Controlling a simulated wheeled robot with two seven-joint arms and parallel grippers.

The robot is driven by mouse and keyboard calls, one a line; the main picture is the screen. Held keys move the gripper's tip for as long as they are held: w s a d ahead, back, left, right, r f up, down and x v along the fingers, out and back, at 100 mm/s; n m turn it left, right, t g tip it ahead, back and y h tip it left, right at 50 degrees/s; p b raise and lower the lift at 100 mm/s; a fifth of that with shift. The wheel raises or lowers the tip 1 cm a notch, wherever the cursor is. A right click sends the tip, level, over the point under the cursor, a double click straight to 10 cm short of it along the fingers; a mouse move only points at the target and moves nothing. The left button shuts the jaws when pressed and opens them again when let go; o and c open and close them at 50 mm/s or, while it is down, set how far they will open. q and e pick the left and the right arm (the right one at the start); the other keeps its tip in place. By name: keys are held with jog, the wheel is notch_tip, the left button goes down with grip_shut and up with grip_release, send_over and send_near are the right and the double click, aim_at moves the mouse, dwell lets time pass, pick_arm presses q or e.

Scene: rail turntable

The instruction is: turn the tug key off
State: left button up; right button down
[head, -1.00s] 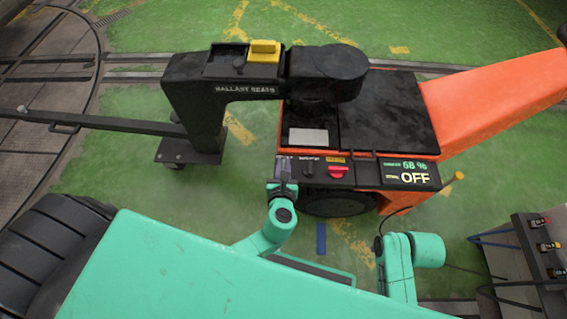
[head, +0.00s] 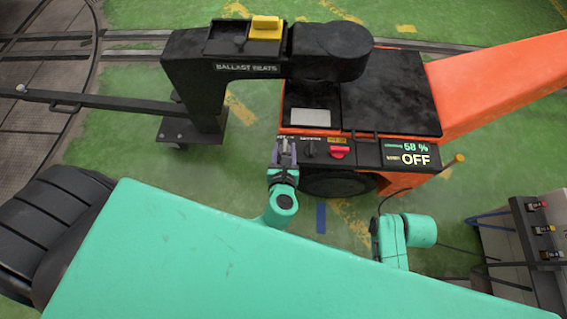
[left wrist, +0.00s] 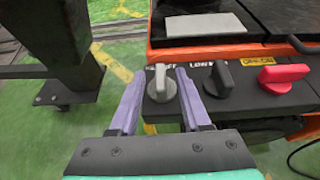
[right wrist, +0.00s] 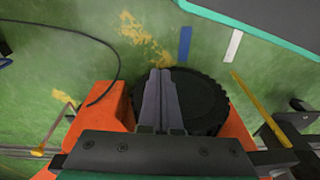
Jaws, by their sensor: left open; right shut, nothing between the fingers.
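The tug (head: 375,100) is an orange and black machine with a control panel (head: 370,153) along its near side. In the left wrist view a light grey key knob (left wrist: 161,86) stands upright at the panel's left end. My left gripper (head: 286,143) is open, with one finger on each side of the knob and visible gaps beside it. The panel display (head: 411,153) reads OFF. My right gripper (right wrist: 161,78) is shut and empty, pointing down beside a black wheel (right wrist: 205,103).
Right of the key are a black knob (left wrist: 218,80) and a red knob (left wrist: 284,74). A grey box with coloured switches (head: 530,235) stands at the right. Green floor lies between.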

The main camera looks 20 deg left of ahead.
pick_arm(q)
jog(key=p+v, duration=0.2)
jog(key=v, duration=1)
jog(key=shift+d, duration=0.15)
pick_arm(e)
notch_tip(320, 180, down, 6)
jog(key=s+d, duration=0.1)
jog(key=s, duration=0.1)
jog(key=shift+d, duration=0.2)
pick_arm(q)
jog(key=shift+s, duration=0.15)
pick_arm(e)
jog(key=shift+f, duration=0.1)
